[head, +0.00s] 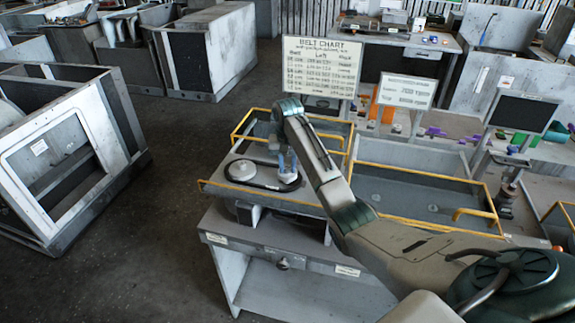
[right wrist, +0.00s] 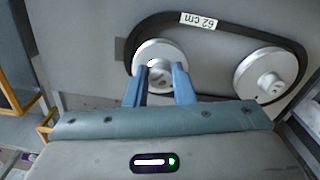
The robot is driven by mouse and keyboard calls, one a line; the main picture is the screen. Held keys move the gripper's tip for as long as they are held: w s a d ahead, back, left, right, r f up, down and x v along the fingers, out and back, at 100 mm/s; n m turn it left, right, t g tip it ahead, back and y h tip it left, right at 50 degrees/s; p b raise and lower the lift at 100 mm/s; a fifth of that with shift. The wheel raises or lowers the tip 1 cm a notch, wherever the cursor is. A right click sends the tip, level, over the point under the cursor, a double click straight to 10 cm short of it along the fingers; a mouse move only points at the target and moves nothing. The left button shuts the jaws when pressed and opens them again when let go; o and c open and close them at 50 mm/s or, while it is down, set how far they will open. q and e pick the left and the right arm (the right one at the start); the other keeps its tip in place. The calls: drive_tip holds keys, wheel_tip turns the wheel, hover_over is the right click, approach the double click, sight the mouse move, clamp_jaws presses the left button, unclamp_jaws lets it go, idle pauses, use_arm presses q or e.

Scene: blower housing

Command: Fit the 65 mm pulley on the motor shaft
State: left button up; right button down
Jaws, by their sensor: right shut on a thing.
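My right gripper (head: 287,168) reaches down over the right end of the belt loop on the blower housing. In the right wrist view its two blue fingers (right wrist: 160,82) are shut on the hub of a silver pulley (right wrist: 153,54). That pulley sits inside one end of a black belt (right wrist: 222,22) labelled "62 cm". A second silver pulley (right wrist: 255,78) with a stub hub sits inside the belt's other end; it also shows in the head view (head: 243,170). The motor shaft is hidden behind the held pulley, and I cannot tell how far the pulley sits on it. My left gripper is out of view.
The housing stands on a grey bench (head: 262,245) with yellow rails. A grey tray (head: 415,195) lies to the right. A belt chart sign (head: 321,67) and a smaller sign (head: 407,91) stand behind. Grey housings stand on the floor at left.

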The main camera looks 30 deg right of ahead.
drive_tip(key=shift+f, duration=0.7)
idle(0.7)
drive_tip(key=shift+f, duration=0.3)
drive_tip(key=c, duration=1.1)
unclamp_jaws()
drive_tip(key=shift+c, duration=0.2)
drive_tip(key=shift+r, duration=0.15)
drive_tip(key=shift+r, duration=1.15)
